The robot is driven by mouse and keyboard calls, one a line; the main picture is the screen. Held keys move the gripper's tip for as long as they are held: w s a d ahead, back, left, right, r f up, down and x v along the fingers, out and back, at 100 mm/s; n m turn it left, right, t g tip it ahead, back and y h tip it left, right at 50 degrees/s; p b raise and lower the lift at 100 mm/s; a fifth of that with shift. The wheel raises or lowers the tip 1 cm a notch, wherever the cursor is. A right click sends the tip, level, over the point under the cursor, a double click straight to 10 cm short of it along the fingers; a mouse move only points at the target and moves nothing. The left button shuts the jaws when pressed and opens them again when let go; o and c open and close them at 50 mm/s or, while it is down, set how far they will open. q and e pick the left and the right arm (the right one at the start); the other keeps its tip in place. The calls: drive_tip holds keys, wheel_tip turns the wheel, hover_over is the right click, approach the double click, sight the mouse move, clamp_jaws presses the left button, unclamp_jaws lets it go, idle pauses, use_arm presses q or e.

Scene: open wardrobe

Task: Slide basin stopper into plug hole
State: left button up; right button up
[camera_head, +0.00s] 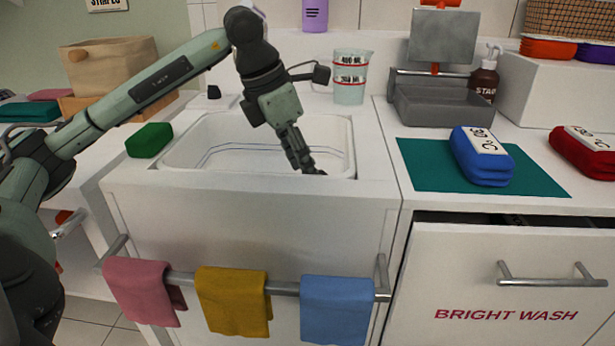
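The white basin (190,150) is set into the counter in the middle of the view. My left gripper (306,168) reaches down into the basin near its front right corner, fingers pointing down. The fingers look close together, and a small dark bit shows at their tips. I cannot tell whether it is part of the fingers or something held. The plug hole is not visible, hidden by the basin's front wall or the gripper. My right gripper is not in view.
A green block (149,140) lies at the basin's left edge. A measuring cup (350,80) stands behind the basin. A blue pack (482,157) lies on a teal mat (420,168) to the right. Pink, yellow and blue towels hang on a rail (284,288) in front.

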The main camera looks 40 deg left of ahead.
use_arm(q)
drive_tip(key=v, duration=0.8)
idle(0.4)
